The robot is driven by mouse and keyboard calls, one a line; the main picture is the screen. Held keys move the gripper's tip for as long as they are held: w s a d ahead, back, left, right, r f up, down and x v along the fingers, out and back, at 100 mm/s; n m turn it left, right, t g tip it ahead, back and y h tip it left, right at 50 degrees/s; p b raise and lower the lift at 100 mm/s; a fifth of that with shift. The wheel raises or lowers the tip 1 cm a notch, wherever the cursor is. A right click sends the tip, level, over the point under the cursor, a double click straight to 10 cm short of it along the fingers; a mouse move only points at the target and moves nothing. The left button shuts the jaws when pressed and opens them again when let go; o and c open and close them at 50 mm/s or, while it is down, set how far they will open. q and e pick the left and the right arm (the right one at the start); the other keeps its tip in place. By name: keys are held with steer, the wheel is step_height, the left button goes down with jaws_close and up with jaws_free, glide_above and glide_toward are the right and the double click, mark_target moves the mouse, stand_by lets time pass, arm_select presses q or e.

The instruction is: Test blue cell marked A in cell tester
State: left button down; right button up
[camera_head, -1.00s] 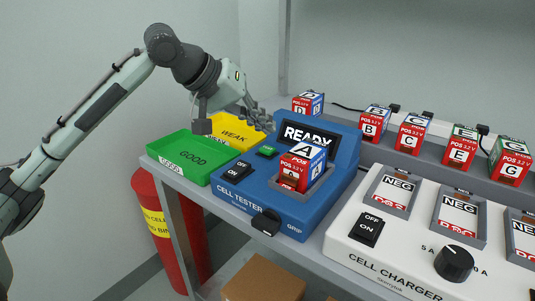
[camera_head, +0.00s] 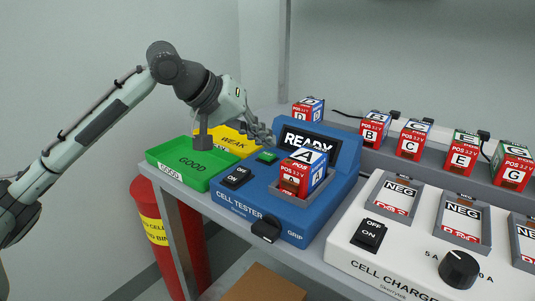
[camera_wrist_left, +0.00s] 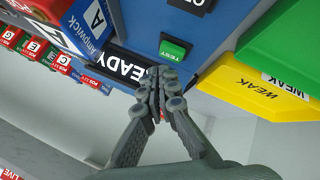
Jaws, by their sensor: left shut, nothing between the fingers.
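The blue cell marked A (camera_head: 304,171), with a red front end reading POS 3.2 V, stands in the slot of the blue cell tester (camera_head: 262,211). Its side also shows in the left wrist view (camera_wrist_left: 88,22). The tester's screen (camera_head: 309,138) reads READY. A green TEST button (camera_head: 266,157) sits left of the screen and shows in the left wrist view (camera_wrist_left: 173,48). My left gripper (camera_head: 268,141) is shut and empty, above the tester just behind the button. In the left wrist view its fingertips (camera_wrist_left: 163,77) are close to the button. My right gripper is not in view.
A green GOOD tray (camera_head: 165,155) and a yellow WEAK tray (camera_head: 222,131) lie left of the tester. A white cell charger (camera_head: 345,245) stands to the right. Several other cells, such as B (camera_head: 373,129), stand on the back ledge. A black grip handle (camera_head: 266,229) juts from the tester's front.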

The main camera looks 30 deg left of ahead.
mark_target(264, 155)
arm_select(q)
steer(key=shift+f, duration=0.15)
stand_by(0.7)
steer(key=shift+f, duration=0.25)
steer(key=shift+f, duration=0.55)
stand_by(0.8)
steer(key=shift+r, duration=0.1)
steer(key=shift+r+p, duration=0.85)
steer(key=shift+p, duration=0.25)
step_height(264, 155, up, 3)
steer(key=p, duration=0.3)
steer(key=shift+r+p, duration=0.1)
steer(key=shift+p, duration=0.2)
steer(key=shift+r+b, duration=0.2)
steer(key=shift+b, duration=0.15)
steer(key=shift+r, duration=0.7)
